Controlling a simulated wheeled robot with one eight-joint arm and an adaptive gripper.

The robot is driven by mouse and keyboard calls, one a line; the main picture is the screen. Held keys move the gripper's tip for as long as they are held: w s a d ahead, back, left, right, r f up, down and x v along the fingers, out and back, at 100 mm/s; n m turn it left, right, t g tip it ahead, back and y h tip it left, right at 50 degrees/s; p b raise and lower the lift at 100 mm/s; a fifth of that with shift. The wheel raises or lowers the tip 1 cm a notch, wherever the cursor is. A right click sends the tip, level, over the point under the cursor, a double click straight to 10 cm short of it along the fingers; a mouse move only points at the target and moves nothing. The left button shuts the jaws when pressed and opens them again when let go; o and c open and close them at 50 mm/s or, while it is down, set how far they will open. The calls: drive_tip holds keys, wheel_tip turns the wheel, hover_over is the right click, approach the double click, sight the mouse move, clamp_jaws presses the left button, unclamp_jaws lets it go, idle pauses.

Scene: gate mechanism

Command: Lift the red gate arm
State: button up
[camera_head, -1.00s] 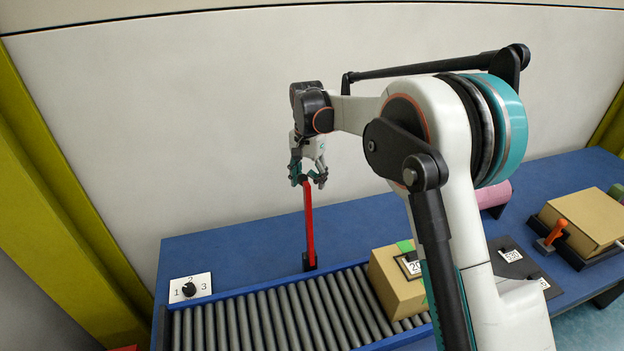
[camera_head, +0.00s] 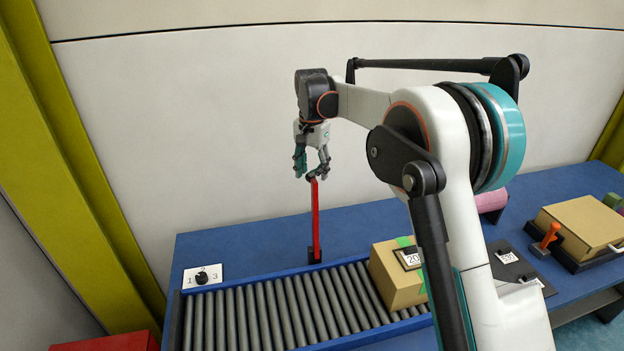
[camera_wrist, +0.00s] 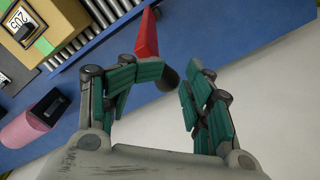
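The red gate arm (camera_head: 315,222) stands upright from a dark base (camera_head: 314,255) at the back edge of the conveyor. My gripper (camera_head: 310,175) is at its top end, fingers pointing down and spread apart. In the wrist view the red gate arm (camera_wrist: 147,34) runs up from near the left finger, and my gripper (camera_wrist: 160,85) shows a clear gap between its green-padded fingers. A dark rounded piece (camera_wrist: 168,78) lies in that gap; I cannot tell what it belongs to. The fingers are not closed on the gate arm. I cannot tell whether they touch it.
A roller conveyor (camera_head: 262,318) runs in front of the gate arm, with a cardboard box (camera_head: 393,282) on it to the right. A numbered dial (camera_head: 202,277) is at the left. A pale wall (camera_head: 220,130) stands behind the blue table (camera_head: 235,244).

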wheel_tip(320, 180, up, 9)
drive_tip(key=shift+s+a+f, duration=0.15)
